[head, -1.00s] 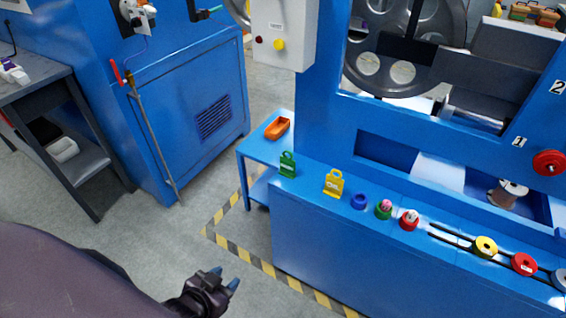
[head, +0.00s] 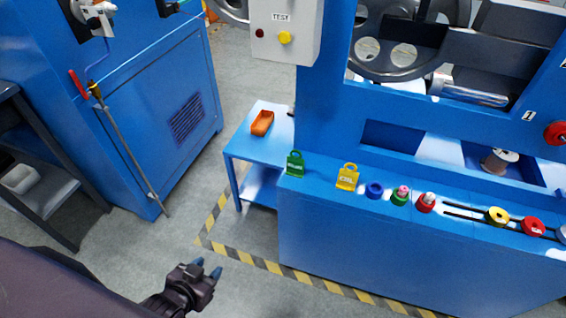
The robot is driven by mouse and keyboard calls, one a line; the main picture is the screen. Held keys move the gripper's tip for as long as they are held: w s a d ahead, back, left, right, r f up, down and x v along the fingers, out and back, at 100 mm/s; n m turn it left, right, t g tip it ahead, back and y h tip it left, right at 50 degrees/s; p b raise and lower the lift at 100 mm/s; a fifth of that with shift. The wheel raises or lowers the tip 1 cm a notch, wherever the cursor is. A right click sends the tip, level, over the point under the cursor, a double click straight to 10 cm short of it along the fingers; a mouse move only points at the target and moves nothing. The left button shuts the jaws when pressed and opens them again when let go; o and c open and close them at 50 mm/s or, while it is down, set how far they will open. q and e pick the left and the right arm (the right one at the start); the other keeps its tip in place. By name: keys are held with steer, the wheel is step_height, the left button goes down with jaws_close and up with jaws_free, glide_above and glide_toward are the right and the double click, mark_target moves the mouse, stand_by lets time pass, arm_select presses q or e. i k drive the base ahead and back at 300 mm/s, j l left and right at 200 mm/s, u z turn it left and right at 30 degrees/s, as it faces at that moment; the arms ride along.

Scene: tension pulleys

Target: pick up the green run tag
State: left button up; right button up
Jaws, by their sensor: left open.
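The green run tag (head: 295,165) stands upright in the head view, at the left end of the blue machine's front ledge (head: 325,188). It has a loop handle on top and a small pale label. My left gripper (head: 207,269) is open and empty, over the floor to the lower left of the tag and well apart from it. My right gripper is not in view.
A yellow tag (head: 347,178) stands right of the green one, followed by a blue ring (head: 374,190) and several coloured pieces. A grey control box (head: 285,30) hangs above. Open floor lies left of the ledge.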

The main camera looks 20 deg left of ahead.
mark_target(295, 165)
steer(key=j, duration=1.95)
